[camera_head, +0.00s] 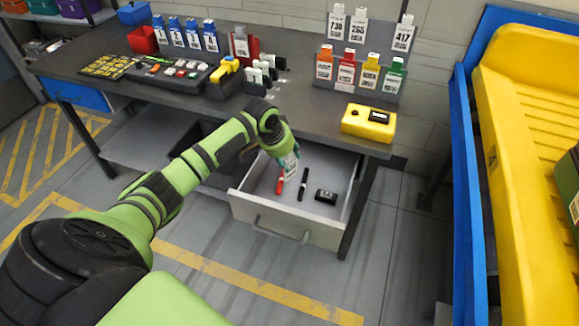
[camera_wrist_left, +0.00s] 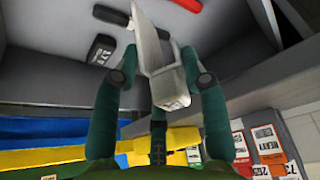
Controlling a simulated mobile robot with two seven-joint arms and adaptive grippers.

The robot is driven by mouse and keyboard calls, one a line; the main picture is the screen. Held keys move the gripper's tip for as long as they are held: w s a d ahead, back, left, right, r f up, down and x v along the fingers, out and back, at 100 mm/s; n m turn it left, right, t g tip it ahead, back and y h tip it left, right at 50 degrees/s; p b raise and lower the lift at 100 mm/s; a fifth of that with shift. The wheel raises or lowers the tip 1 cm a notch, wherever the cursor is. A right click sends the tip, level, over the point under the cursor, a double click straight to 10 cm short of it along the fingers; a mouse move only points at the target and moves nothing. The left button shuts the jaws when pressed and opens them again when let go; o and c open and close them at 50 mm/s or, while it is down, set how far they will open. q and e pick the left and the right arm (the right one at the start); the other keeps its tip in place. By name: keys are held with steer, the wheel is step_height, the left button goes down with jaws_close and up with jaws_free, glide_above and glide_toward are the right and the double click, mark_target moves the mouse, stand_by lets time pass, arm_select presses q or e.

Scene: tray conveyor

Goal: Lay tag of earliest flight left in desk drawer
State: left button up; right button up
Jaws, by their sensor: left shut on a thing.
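My left gripper (camera_head: 287,160) reaches into the open desk drawer (camera_head: 335,172) from the left. In the left wrist view the gripper (camera_wrist_left: 160,77) has its green fingers shut on a white tag (camera_wrist_left: 168,88), which points toward the drawer. In the head view the tag (camera_head: 291,167) is partly hidden by the gripper; its print is unreadable, and I cannot tell if it touches the drawer floor. More white tags with numbers, 738 (camera_head: 336,22), 265 (camera_head: 357,25) and 417 (camera_head: 404,34), stand on the rack at the back. My right gripper is not in view.
The drawer holds a red marker (camera_head: 280,182), a black marker (camera_head: 303,184) and a small black item (camera_head: 326,197). A yellow device (camera_head: 369,123) sits on the desk above. Coloured tags stand in the rack. A yellow chute (camera_head: 520,120) is at right.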

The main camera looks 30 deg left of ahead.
arm_select(q)
step_height(320, 180, down, 4)
steer(key=shift+r, duration=0.1)
steer(key=o, duration=0.9)
steer(key=shift+o, duration=1.3)
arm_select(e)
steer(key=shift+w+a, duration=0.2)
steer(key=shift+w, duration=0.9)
arm_select(q)
steer(key=v, duration=1.2)
steer(key=shift+p, duration=0.3)
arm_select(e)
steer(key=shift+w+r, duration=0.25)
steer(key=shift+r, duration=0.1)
